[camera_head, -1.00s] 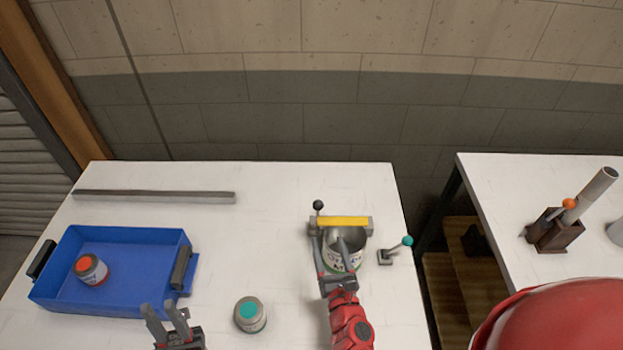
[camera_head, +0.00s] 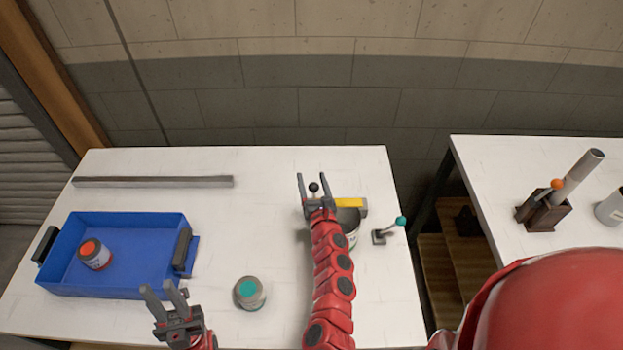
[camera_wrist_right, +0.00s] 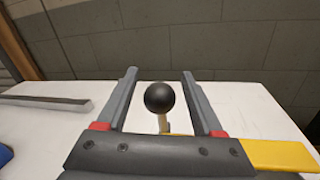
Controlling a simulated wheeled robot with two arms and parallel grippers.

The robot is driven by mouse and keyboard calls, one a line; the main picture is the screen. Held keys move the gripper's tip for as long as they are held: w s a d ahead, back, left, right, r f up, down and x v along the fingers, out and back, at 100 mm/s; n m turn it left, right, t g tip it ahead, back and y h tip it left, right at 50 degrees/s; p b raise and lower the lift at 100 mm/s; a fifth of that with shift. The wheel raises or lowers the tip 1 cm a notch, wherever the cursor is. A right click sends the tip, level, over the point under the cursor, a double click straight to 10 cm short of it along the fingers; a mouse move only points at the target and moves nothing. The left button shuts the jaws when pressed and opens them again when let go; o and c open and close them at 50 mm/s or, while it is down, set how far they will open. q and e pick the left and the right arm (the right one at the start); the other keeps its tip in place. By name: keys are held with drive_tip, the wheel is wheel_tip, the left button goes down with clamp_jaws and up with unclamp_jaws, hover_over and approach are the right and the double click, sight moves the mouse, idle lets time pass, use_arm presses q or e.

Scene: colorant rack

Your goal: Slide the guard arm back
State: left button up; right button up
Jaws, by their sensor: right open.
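The guard arm is a yellow bar (camera_head: 350,203) beside a black ball knob (camera_head: 314,187) at the back right of the white table. In the right wrist view the black knob (camera_wrist_right: 160,97) stands on a pale stem between my fingers, with the yellow bar (camera_wrist_right: 280,155) at the right. My right gripper (camera_head: 307,182) is open with its fingers either side of the knob, and a gap shows on both sides. A metal can (camera_head: 350,222) stands under the bar, partly hidden by my right arm. My left gripper (camera_head: 164,295) is open and empty near the blue tray.
A blue tray (camera_head: 110,284) holds a red-topped can (camera_head: 95,253). A teal-topped can (camera_head: 249,292) stands on the table (camera_head: 240,235). A teal-knobbed lever (camera_head: 387,231) is right of the guard. A grey bar (camera_head: 150,182) lies at the back left.

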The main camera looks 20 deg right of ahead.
drive_tip(key=shift+w, duration=0.35)
clamp_jaws()
idle(1.3)
